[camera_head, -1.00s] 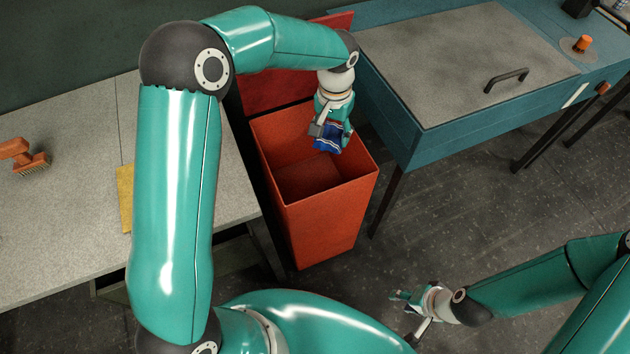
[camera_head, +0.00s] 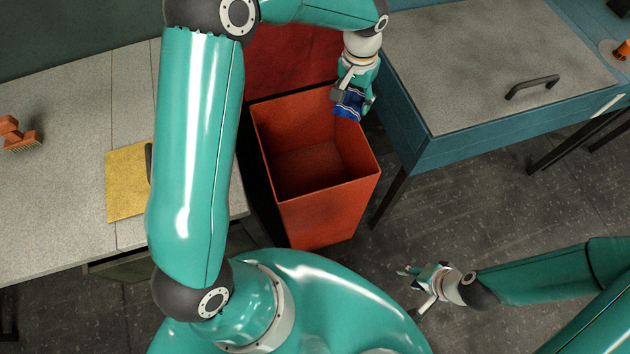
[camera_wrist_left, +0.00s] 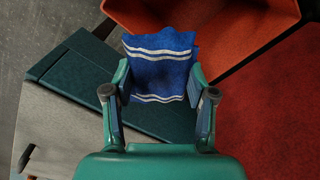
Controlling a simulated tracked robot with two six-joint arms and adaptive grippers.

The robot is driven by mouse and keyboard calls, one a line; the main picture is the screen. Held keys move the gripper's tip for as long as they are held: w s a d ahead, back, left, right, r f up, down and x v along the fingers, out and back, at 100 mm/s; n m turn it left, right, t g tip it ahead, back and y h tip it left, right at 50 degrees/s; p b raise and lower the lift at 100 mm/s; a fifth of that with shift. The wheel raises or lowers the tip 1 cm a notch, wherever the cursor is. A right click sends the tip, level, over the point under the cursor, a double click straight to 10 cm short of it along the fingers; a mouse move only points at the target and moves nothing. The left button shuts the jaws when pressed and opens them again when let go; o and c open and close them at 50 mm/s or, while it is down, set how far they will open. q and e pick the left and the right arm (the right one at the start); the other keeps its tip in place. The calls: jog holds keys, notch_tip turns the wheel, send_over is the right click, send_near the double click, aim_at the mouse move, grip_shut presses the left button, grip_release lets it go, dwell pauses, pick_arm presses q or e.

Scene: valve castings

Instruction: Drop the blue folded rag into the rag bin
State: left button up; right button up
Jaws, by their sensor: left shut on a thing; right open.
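The blue folded rag (camera_head: 349,105) is held in my left gripper (camera_head: 353,94), near the back right rim of the bin in the head view. In the left wrist view the rag (camera_wrist_left: 160,66), with white stripes, sits between the fingers of my left gripper (camera_wrist_left: 160,98). The rag bin (camera_head: 330,208) is a red, open-topped box with its lid (camera_head: 292,62) raised at the back; its inside looks empty. In the left wrist view the bin (camera_wrist_left: 235,28) shows beyond and right of the rag. My right gripper (camera_head: 420,286) is open and empty at the lower right.
A teal cabinet with a grey top (camera_head: 470,60) and a black handle (camera_head: 531,87) stands close right of the bin. At left, a grey bench (camera_head: 70,200) carries an orange brush (camera_head: 18,136) and a yellow item (camera_head: 125,180). Dark floor (camera_head: 420,215) lies in front.

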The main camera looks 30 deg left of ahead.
pick_arm(q)
jog(key=s+a+f+m+b, duration=0.1)
jog(key=a+f+m+b, duration=0.3)
jog(key=f+b, duration=0.3)
jog(key=s+a+f+m+b, duration=0.1)
jog(key=a+f+m+b, duration=0.3)
jog(key=a+f+b, duration=0.3)
notch_tip(320, 180, down, 5)
jog(key=shift+s+a+r+b, duration=0.25)
jog(key=shift+s+b, duration=0.15)
jog(key=shift+b, duration=0.15)
jog(key=o, duration=1.2)
notch_tip(320, 180, up, 12)
jog(key=shift+f, duration=0.15)
